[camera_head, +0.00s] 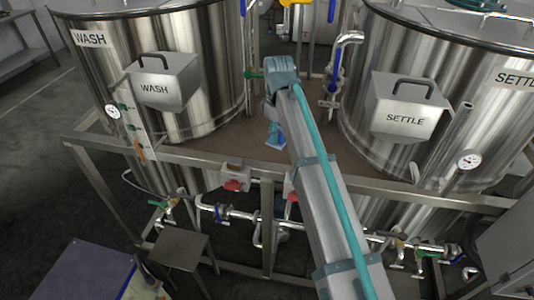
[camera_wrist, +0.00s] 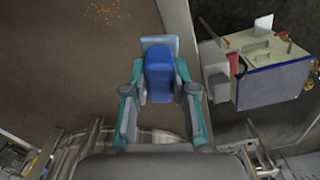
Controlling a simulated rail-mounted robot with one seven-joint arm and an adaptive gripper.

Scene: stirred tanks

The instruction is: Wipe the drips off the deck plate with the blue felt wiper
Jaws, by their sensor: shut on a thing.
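The blue felt wiper (camera_wrist: 160,72) is held between the fingers of my gripper (camera_wrist: 157,92), with a paler grey-blue edge at its far end. In the head view, the wiper (camera_head: 277,143) hangs at the low end of my gripper (camera_head: 273,128), over the brown deck plate (camera_head: 225,152) between the two tanks. I cannot tell whether it touches the plate. The drips (camera_wrist: 105,13) are small orange specks on the deck plate (camera_wrist: 60,60), near the top of the wrist view, ahead and left of the wiper. I cannot make out drips in the head view.
The WASH tank (camera_head: 200,70) stands left of the deck and the SETTLE tank (camera_head: 440,70) right. A metal frame rail (camera_head: 210,163) edges the deck at the front. Pipes and valves (camera_head: 335,75) stand behind. In the wrist view, a boxy unit (camera_wrist: 270,75) lies beyond the rail.

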